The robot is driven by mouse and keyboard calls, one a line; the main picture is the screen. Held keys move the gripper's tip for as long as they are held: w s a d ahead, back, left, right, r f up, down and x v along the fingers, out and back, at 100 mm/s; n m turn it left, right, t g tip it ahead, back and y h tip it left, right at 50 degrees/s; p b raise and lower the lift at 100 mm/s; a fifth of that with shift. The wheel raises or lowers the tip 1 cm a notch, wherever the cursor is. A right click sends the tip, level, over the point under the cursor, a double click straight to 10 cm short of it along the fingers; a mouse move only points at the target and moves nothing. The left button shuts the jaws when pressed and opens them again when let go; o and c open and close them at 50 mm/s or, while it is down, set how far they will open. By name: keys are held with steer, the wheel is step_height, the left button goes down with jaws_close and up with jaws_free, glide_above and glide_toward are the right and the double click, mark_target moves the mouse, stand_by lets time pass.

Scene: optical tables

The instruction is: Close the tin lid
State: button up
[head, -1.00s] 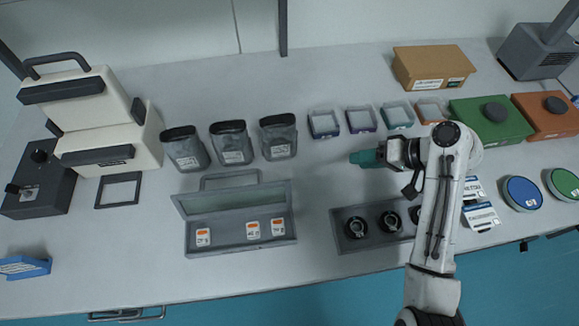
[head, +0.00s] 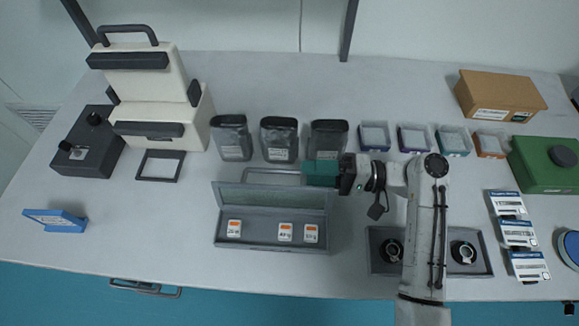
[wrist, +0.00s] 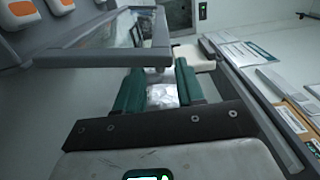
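The grey tin (head: 232,244) stands at the middle front of the table with its lid (head: 262,198) raised along the back edge. Several small blocks with orange and white labels lie inside it. A thin grey loop (head: 262,171) shows behind the lid. My gripper (head: 310,173), with teal fingers, is just behind the lid's right end. In the wrist view my gripper (wrist: 160,88) has its fingers apart, with pale, blurred surface seen between them. A grey bar (wrist: 100,48), seemingly part of the tin or lid, shows beyond and left of the fingers. Contact cannot be told.
Several dark pouches (head: 278,139) stand behind the tin. Small coloured trays (head: 415,138) line the back right. A dark tray (head: 383,268) with round parts lies right of the tin, under my arm. A cream case (head: 160,110) stands at left.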

mark_target(289, 171)
steer(key=shift+w+a+p, duration=0.1)
steer(key=shift+a+p, duration=0.35)
steer(key=shift+a, duration=2.2)
steer(key=shift+c, duration=0.3)
steer(key=c, duration=0.6)
steer(key=shift+f, duration=0.1)
jaws_close()
